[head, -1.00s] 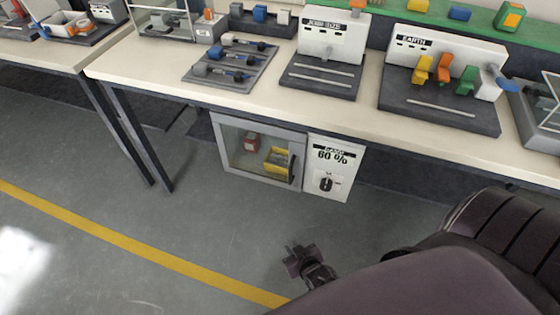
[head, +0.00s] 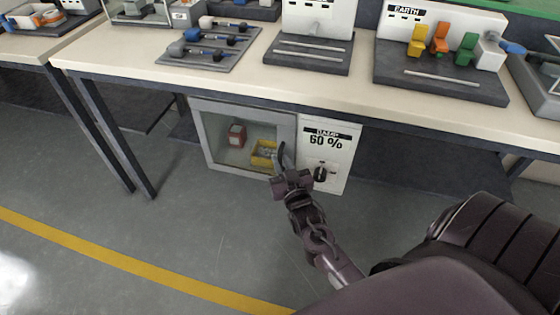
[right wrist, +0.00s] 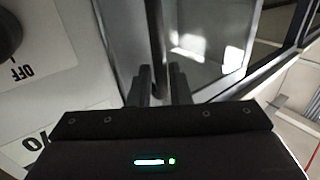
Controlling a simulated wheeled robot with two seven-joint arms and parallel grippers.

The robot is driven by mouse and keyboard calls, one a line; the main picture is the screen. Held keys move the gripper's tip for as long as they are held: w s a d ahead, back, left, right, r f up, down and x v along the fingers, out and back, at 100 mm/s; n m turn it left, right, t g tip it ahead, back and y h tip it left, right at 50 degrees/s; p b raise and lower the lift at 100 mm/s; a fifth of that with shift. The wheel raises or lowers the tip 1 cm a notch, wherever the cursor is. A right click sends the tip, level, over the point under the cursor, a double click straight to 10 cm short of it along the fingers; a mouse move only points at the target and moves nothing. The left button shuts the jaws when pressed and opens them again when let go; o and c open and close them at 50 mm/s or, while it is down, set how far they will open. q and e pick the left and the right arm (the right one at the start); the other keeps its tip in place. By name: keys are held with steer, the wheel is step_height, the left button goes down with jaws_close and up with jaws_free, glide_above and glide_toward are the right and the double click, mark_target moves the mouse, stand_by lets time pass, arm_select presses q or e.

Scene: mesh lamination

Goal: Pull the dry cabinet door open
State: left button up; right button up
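The dry cabinet (head: 207,133) stands under the bench. Its glass door (head: 232,160) looks shut, with a red item and a yellow item behind the glass. The dark upright door handle (head: 283,153) is at the door's right edge; it also shows in the right wrist view (right wrist: 157,45). My right gripper (head: 287,170) is at the handle. In the right wrist view its two fingers (right wrist: 160,88) stand apart, one on each side of the handle's line; I cannot tell whether they touch it. My left gripper is not in view.
The white control panel (head: 342,150) with a "60 %" label and a dark knob (head: 320,174) is just right of the door. The bench top (head: 330,86) overhangs the cabinet. A bench leg (head: 122,150) stands to the left. The floor (head: 180,225) in front is clear.

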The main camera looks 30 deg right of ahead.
steer(key=shift+x, duration=0.8)
jaws_close()
steer(key=shift+s+a, duration=0.1)
steer(key=shift+a, duration=0.05)
